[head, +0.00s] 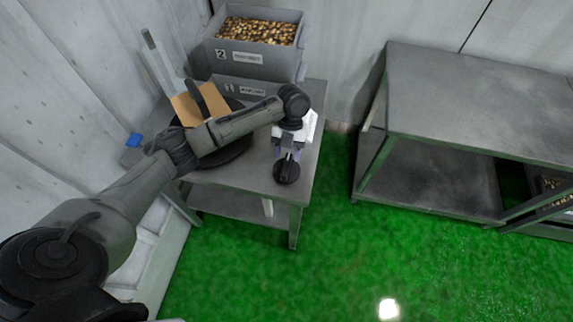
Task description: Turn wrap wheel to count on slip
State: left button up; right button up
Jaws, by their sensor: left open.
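A large dark disc (232,151) lies on the grey metal table, partly hidden by my left arm. A tan box-like piece (187,107) with a dark curved band stands over it. A small black round piece (287,172) sits near the table's front right corner. My left gripper (287,155) is open and points down just above or at that piece; I cannot tell if it touches. A white sheet-like patch (311,124) shows behind the gripper; no writing on it is readable. I cannot tell which round piece is the wrap wheel. My right gripper is not in view.
A grey bin (225,58) labelled 2, full of brown-gold pieces, stands at the back, above a front labelled 1. An upright grey post (158,62) and a blue item (134,140) are at left. A metal shelf table (470,95) stands right. Green floor (335,250) lies clear between.

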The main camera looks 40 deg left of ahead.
aim_at(287, 164)
pick_arm(q)
jog(key=shift+x, duration=2.5)
jog(key=shift+c, duration=0.2)
jog(key=shift+r, duration=0.1)
grip_shut()
